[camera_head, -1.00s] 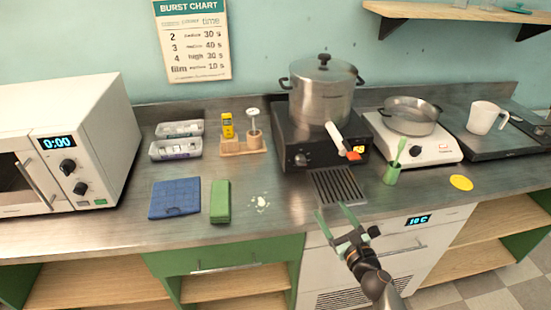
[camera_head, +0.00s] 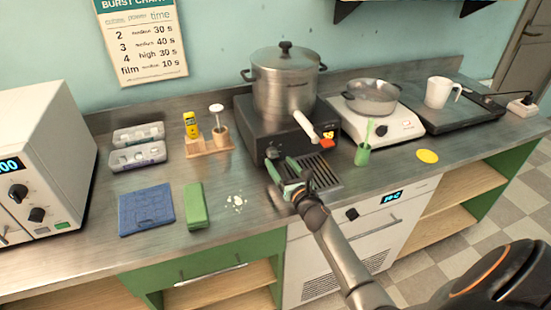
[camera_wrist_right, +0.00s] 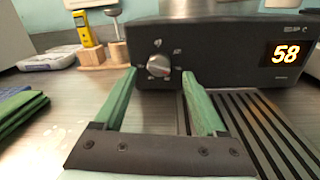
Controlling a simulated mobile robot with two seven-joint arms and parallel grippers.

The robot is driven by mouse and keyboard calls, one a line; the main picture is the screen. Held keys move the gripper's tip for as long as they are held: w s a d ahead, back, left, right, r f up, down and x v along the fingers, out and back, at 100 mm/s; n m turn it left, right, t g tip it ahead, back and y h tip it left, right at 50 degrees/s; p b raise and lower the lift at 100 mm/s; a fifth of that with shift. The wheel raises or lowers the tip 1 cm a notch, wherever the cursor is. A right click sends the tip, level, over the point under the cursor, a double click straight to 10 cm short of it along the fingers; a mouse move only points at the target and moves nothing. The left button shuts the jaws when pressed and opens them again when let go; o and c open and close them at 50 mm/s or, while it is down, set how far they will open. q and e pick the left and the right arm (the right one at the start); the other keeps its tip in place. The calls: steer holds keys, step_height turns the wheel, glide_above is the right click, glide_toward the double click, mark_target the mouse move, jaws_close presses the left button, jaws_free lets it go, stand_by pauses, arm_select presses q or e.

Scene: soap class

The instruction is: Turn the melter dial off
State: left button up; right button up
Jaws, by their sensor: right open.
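The melter (camera_head: 245,128) is a dark box with a steel lidded pot (camera_head: 285,85) on top and a spout with a red-orange tip. In the right wrist view the melter front (camera_wrist_right: 225,50) shows a silver dial (camera_wrist_right: 158,65) and a lit display (camera_wrist_right: 286,52) reading 58. My right gripper (camera_head: 282,170) is in front of the melter, above the counter beside the drip grate. In the right wrist view my right gripper (camera_wrist_right: 160,75) is open, with its green fingers on either side of the dial and nothing held. Contact with the dial cannot be told. My left gripper is out of view.
A slotted drip grate (camera_head: 318,175) lies right of the gripper. A green cup with a stick (camera_head: 363,153) and a hot plate with a pan (camera_head: 372,98) are further right.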

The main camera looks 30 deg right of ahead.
mark_target(275, 156)
steer(key=shift+w+d, duration=0.15)
steer(key=shift+w, duration=0.8)
steer(key=shift+w+d, duration=0.15)
steer(key=shift+w, duration=0.8)
jaws_close()
